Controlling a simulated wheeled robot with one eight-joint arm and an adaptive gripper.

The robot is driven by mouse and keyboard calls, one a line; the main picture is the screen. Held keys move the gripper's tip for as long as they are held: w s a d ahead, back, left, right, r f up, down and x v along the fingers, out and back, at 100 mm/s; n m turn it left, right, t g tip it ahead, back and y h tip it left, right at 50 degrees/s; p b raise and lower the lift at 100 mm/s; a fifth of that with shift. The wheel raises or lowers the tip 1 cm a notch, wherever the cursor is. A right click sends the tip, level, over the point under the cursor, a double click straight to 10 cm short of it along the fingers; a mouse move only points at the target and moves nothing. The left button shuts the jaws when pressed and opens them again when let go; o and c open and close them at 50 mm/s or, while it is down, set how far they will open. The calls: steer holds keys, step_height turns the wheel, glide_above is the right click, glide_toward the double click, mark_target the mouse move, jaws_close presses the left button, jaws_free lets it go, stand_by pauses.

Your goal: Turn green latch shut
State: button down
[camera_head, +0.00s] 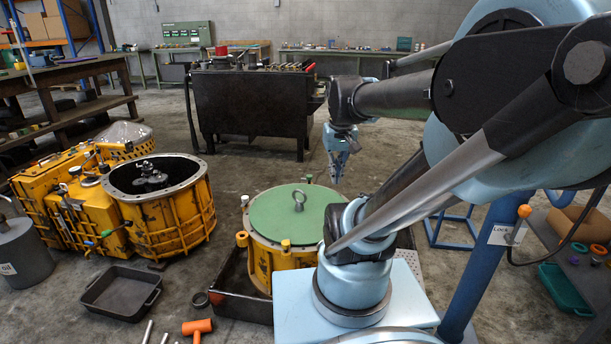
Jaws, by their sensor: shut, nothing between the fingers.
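My gripper (338,168) hangs in the air right of centre, fingers pointing down, shut and empty. It appears in front of the floor, above and to the right of the round green lid (272,217). The lid has a ring handle (299,200) and lies on a yellow housing (259,262). A small green-topped part (308,179) stands at the lid's back rim; a green-tipped lever (105,233) sticks out of the yellow gearbox (95,205) at left. I cannot tell which of these is the green latch. My gripper appears apart from both.
A black tray (120,292), orange mallet (197,327) and an open yellow housing (178,222) stand left of the lidded one. A dark bench (250,100) stands behind. A blue post (485,265) with a "Lock" sign (506,236) stands at right.

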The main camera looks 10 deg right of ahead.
steer(key=w+r+m+g, duration=0.1)
steer(key=w+r, duration=0.5)
steer(key=w, duration=0.5)
steer(key=w+r, duration=0.5)
steer(key=w, duration=0.6)
steer(key=m+g, duration=0.1)
steer(key=g, duration=0.1)
glide_above(307, 179)
steer(key=s+d, duration=0.1)
steer(key=s, duration=0.2)
step_height(307, 179, down, 8)
steer(key=w+f+m, duration=0.1)
steer(key=w+f, duration=1.1)
steer(key=f, duration=0.4)
steer(key=w+d+f+g, duration=0.1)
steer(key=w+f, duration=0.2)
steer(key=f, duration=0.8)
steer(key=s+a+f, duration=0.1)
steer(key=s+f, duration=0.5)
steer(key=f, duration=0.5)
steer(key=shift+a+y, duration=0.4)
